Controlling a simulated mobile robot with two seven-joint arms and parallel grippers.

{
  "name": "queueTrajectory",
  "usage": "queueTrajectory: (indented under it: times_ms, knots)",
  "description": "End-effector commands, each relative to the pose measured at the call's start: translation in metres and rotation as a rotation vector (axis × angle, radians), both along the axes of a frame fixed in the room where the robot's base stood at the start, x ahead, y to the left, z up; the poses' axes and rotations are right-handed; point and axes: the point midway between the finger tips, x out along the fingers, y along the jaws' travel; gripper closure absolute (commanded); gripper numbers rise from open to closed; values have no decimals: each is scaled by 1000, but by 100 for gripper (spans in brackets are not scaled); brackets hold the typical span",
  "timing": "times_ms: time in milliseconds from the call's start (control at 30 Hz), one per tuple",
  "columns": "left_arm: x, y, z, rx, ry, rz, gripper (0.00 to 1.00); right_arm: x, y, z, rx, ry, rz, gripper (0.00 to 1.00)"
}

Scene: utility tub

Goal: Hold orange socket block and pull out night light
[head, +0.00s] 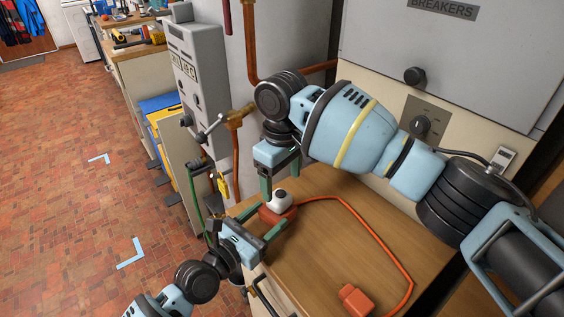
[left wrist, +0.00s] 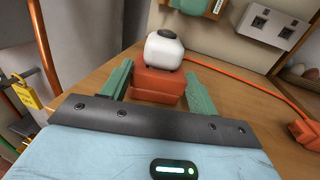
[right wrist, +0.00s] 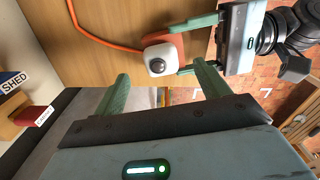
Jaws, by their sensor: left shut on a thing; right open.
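The orange socket block (head: 270,216) sits at the left edge of the wooden worktop, with an orange cord running from it. The white rounded night light (head: 281,201) is seated on top of the block; it also shows in the left wrist view (left wrist: 165,48) and, with a dark round spot, in the right wrist view (right wrist: 160,57). My left gripper (left wrist: 160,90) is shut on the block, one green finger on each side. My right gripper (head: 281,183) is open and empty just above the night light. In the right wrist view, the light lies beyond and between its fingertips.
The orange cord (head: 352,222) curves across the worktop (head: 320,255) to an orange plug end (head: 356,299) near the front. A grey breaker box (head: 450,60) and a wall switch (head: 422,124) stand behind. Pipes with a valve (head: 238,117) are at the left. The worktop's middle is otherwise clear.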

Motion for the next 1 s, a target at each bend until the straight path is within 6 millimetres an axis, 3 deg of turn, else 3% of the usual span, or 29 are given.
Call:
queueTrajectory:
  times_ms: [200,400,833,1000]
  knots:
    - [0,0,-1,1,0,0,70,0,-1,-36,-2,1,-1,25]
    - [0,0,-1,1,0,0,70,0,0,-57,-1,1,-1,25]
    - [0,0,-1,1,0,0,70,0,0,-64,0,0,0,25]
    - [0,0,-1,1,0,0,70,0,0,-63,0,0,0,48]
